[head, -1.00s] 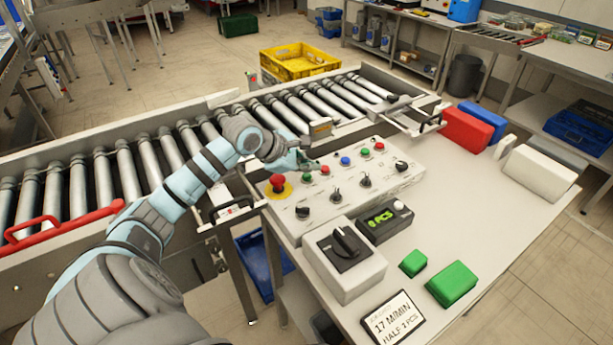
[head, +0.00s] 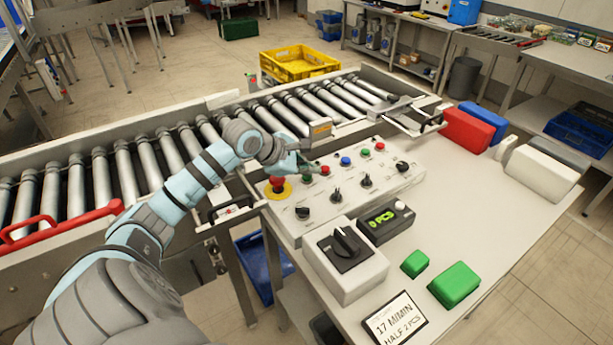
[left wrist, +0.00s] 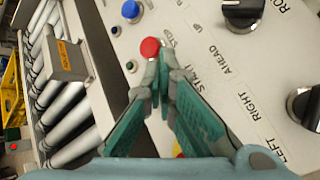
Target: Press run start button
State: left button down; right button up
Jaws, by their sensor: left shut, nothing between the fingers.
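The white control panel (head: 385,187) carries a row of buttons. A green button (head: 306,178), between the red emergency-stop knob (head: 277,186) and a red button (head: 325,170), lines up with the START label. My left gripper (head: 305,170) is shut and empty, its tips low over this green button; I cannot tell whether they touch it. In the left wrist view the fingertips (left wrist: 162,62) are together beside the red button (left wrist: 150,47), near the STOP and START labels, and the fingers hide the green button. My right gripper is not in view.
A blue button (head: 345,161), another green button (head: 364,153) and several black knobs share the panel. The roller conveyor (head: 130,170) runs behind it. A grey switch box (head: 345,262) and a counter display (head: 383,221) stand in front.

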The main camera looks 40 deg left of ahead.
aim_at(308, 178)
pick_arm(q)
jog(key=shift+f, duration=0.25)
jog(key=shift+r, duration=0.15)
dwell(0.3)
jog(key=shift+r+p, duration=0.3)
jog(key=shift+r, duration=0.45)
jog(key=shift+r, duration=0.1)
jog(key=shift+r+p, duration=1.6)
jog(key=shift+r, duration=0.85)
jog(key=shift+f, duration=0.1)
